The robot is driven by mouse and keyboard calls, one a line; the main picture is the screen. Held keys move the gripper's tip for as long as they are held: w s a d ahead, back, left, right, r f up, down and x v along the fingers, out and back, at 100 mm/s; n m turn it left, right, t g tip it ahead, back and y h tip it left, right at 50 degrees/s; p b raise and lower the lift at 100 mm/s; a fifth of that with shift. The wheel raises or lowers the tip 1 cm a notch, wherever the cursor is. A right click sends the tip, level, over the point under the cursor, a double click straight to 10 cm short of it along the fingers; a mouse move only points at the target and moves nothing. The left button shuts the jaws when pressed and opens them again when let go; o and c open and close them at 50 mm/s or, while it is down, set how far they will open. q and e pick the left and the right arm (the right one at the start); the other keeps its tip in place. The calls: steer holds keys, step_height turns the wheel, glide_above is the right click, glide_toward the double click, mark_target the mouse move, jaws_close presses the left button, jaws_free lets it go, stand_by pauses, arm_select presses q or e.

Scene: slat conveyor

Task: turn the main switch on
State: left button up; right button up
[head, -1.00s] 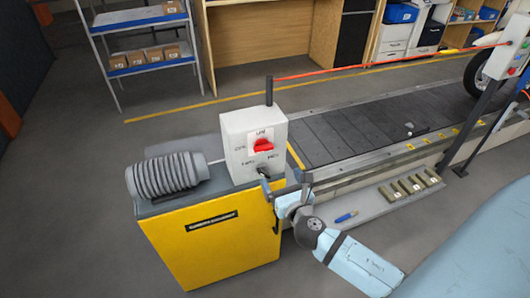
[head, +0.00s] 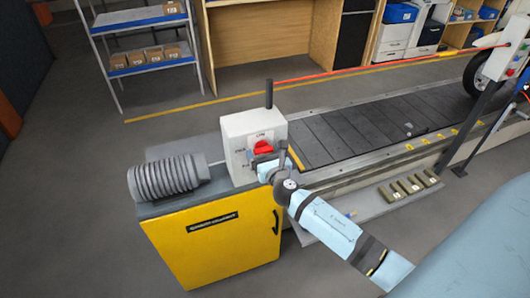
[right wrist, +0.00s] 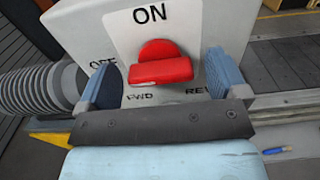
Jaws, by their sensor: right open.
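The main switch (head: 264,147) is a red knob on the front of a grey box (head: 237,128). In the right wrist view the red knob (right wrist: 161,67) has its bar roughly level, below the ON mark. OFF is printed to its left, with FWD and REV below. My right gripper (head: 265,163) is at the box front, just below the knob. In the right wrist view my right gripper (right wrist: 160,80) is open, with one blue finger on each side of the knob and visible gaps. It holds nothing. My left gripper is not in view.
The box stands on a yellow cabinet (head: 212,250) beside a ribbed grey motor (head: 168,178). The slat conveyor (head: 370,127) runs off to the right. A red cord (head: 390,64) stretches above it. A low ledge (head: 330,228) with small blocks (head: 410,186) lies in front.

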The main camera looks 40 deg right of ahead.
steer(key=shift+c, duration=0.2)
steer(key=c, duration=0.9)
steer(key=m+b, duration=0.1)
steer(key=m, duration=0.3)
steer(key=m+b, duration=0.1)
steer(key=m, duration=0.3)
steer(key=shift+m, duration=0.3)
steer(key=m+b, duration=0.1)
steer(key=m, duration=0.3)
steer(key=shift+m, duration=0.3)
steer(key=m, duration=0.4)
steer(key=shift+d+m, duration=0.1)
steer(key=shift+m, duration=0.2)
